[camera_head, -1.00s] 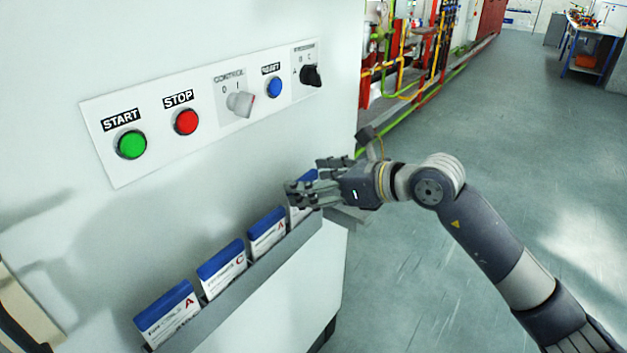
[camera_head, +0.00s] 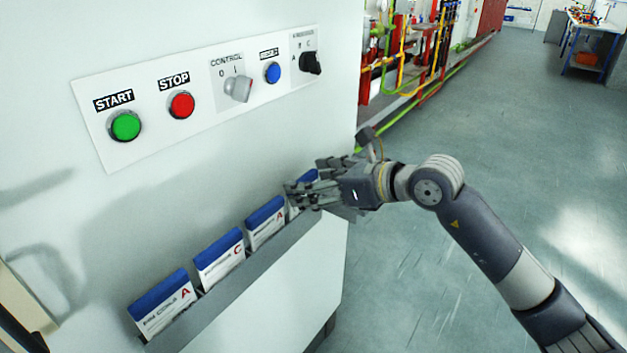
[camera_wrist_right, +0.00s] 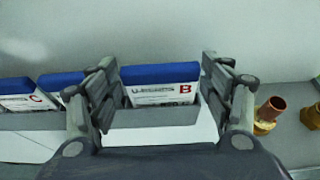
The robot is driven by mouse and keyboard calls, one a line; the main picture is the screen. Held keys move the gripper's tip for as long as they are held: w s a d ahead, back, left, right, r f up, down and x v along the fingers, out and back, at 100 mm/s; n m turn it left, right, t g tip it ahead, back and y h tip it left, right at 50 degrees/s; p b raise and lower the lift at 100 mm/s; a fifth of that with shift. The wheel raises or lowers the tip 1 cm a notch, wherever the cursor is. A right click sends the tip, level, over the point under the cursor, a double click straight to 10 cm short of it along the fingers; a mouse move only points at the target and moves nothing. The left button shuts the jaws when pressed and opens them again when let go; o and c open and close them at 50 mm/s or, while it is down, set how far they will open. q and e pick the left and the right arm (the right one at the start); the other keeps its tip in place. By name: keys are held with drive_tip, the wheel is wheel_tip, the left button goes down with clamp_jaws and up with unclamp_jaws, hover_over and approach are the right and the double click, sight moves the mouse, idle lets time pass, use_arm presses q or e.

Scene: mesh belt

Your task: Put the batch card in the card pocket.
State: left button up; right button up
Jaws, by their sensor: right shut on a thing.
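The card marked B (camera_wrist_right: 160,75), white with a blue top band, stands upright with its lower part behind the front wall of a grey card rack (camera_head: 245,278). My right gripper (camera_head: 303,194) is shut on this card, with one finger at each side edge in the right wrist view. In the head view the fingers hide most of it. Three similar cards stand in the rack to its left: an A card (camera_head: 265,223), a C card (camera_head: 219,258) and another A card (camera_head: 163,304). I cannot tell which part is the card pocket. My left gripper is not in view.
A control panel above has a green START button (camera_head: 125,126), a red STOP button (camera_head: 181,105), a blue button (camera_head: 272,73) and two knobs. Brass fittings (camera_wrist_right: 268,114) lie right of the gripper in the wrist view. Open floor (camera_head: 430,240) lies to the right.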

drive_tip(key=o, duration=1.2)
drive_tip(key=shift+f, duration=0.15)
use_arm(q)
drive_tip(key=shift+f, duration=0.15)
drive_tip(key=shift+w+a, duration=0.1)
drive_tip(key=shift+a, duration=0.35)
use_arm(e)
drive_tip(key=v, duration=0.8)
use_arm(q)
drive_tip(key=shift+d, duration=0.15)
